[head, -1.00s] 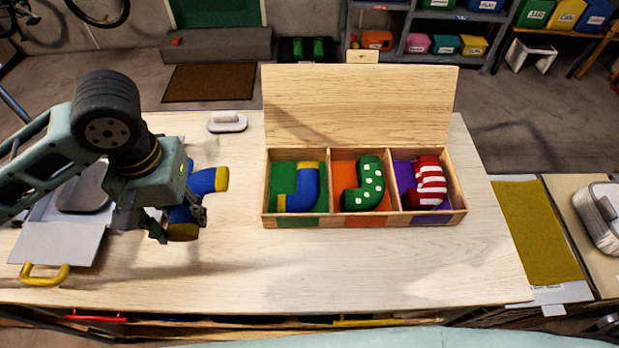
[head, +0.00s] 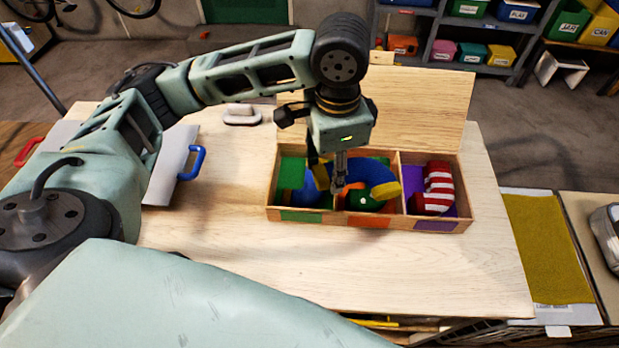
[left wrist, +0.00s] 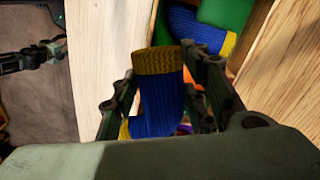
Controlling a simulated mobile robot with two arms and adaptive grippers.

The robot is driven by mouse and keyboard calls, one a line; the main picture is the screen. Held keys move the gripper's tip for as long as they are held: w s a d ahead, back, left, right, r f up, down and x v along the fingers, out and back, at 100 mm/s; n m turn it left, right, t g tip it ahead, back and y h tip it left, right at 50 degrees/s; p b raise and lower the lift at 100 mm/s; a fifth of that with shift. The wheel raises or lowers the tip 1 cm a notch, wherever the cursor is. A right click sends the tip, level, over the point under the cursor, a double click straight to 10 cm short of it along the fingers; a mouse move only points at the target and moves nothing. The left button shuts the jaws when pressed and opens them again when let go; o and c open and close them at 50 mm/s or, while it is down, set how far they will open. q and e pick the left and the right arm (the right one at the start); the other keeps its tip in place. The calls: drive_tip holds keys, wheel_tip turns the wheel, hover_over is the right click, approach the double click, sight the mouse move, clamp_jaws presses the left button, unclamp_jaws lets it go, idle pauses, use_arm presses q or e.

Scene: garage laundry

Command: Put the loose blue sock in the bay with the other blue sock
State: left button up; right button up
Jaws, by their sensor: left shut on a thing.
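My left gripper (head: 338,183) is shut on the loose blue sock (head: 372,171), which has yellow ends. It holds the sock over the box (head: 350,220), across the middle orange bay in the head view. In the left wrist view the loose sock (left wrist: 163,103) is between the fingers, yellow cuff up. The other blue sock (head: 315,186) lies in the left green bay (head: 288,172), partly hidden by the gripper; it also shows in the left wrist view (left wrist: 195,27). A dark part (left wrist: 35,55) at that view's left looks like my right gripper; its jaws are unclear.
A green dotted sock (head: 365,203) lies in the middle bay, mostly hidden by the held sock. A red-and-white sock (head: 435,187) lies in the right purple bay. The raised lid (head: 425,105) stands behind the bays. The table (head: 400,265) in front is clear.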

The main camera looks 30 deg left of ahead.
sight(354, 159)
use_arm(q)
drive_tip(key=m, duration=0.1)
drive_tip(key=w+m, duration=0.1)
drive_tip(key=m, duration=0.1)
drive_tip(key=w+d+m, duration=0.1)
drive_tip(key=m, duration=0.1)
drive_tip(key=shift+w+r, duration=0.25)
drive_tip(key=shift+r, duration=0.1)
drive_tip(key=m, duration=0.2)
drive_tip(key=w+m, duration=0.1)
drive_tip(key=m, duration=0.1)
drive_tip(key=w+d+m, duration=0.1)
drive_tip(key=shift+w+d+r+m, duration=0.1)
drive_tip(key=shift+r+m, duration=0.15)
drive_tip(key=shift+m, duration=0.15)
drive_tip(key=w+d+r+m, duration=0.15)
drive_tip(key=w+m, duration=0.25)
drive_tip(key=m, duration=0.7)
drive_tip(key=a+f+p, duration=0.1)
drive_tip(key=a+f, duration=0.2)
drive_tip(key=a+f+p, duration=0.1)
drive_tip(key=a+f, duration=0.3)
drive_tip(key=a+f+p, duration=0.1)
drive_tip(key=a+f, duration=0.2)
drive_tip(key=a, duration=0.1)
drive_tip(key=shift+s+f, duration=0.15)
drive_tip(key=shift+s, duration=0.15)
drive_tip(key=shift+f, duration=0.45)
drive_tip(key=shift+f, duration=0.2)
